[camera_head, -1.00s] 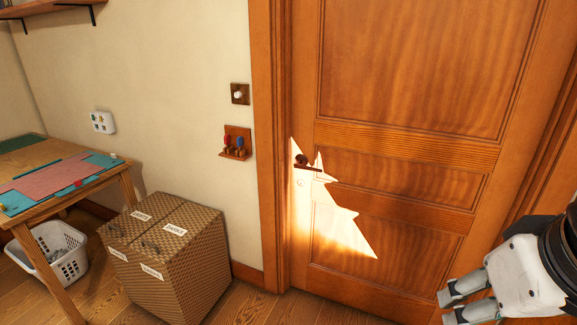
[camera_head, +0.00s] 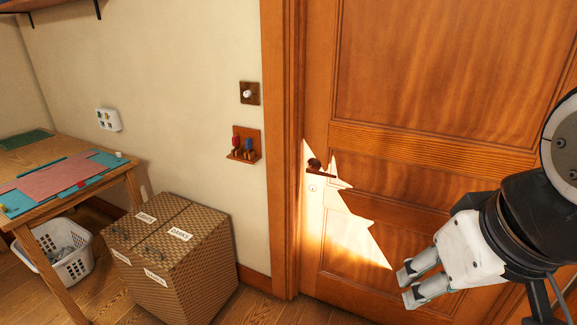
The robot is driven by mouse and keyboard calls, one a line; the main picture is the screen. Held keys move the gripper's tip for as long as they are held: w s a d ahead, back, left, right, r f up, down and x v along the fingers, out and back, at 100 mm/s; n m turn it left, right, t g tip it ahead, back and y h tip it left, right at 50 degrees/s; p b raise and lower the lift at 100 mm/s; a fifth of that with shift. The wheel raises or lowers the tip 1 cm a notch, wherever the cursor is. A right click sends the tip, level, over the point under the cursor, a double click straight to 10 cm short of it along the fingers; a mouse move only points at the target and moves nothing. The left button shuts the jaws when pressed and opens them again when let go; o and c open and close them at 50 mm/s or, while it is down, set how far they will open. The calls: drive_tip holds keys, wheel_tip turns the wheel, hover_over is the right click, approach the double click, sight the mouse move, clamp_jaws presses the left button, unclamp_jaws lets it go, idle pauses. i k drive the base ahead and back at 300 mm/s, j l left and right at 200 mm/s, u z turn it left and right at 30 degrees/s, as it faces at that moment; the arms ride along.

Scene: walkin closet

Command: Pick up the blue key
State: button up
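The blue key (camera_head: 248,145) hangs on the right side of a small wooden key rack (camera_head: 256,152) on the wall, left of the door. A red key (camera_head: 236,142) hangs just left of it. Both are small in the picture, with only their coloured heads clear. My gripper (camera_head: 407,287) is at the lower right, in front of the door. It is well to the right of the rack and lower in the picture. Its two fingers are apart, with nothing between them.
A wicker laundry box (camera_head: 190,270) stands on the floor below the rack. A wooden table (camera_head: 128,172) and a white basket (camera_head: 75,266) are at the left. The closed door (camera_head: 420,90) has a dark handle (camera_head: 318,170). A light switch (camera_head: 249,93) is above the rack.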

sight(248, 142)
drive_tip(key=i, duration=0.5)
drive_tip(key=i+l+u, duration=0.15)
drive_tip(key=i, duration=0.3)
drive_tip(key=i+l, duration=0.1)
drive_tip(key=i, duration=0.4)
drive_tip(key=i+l+u, duration=0.1)
drive_tip(key=i, duration=0.35)
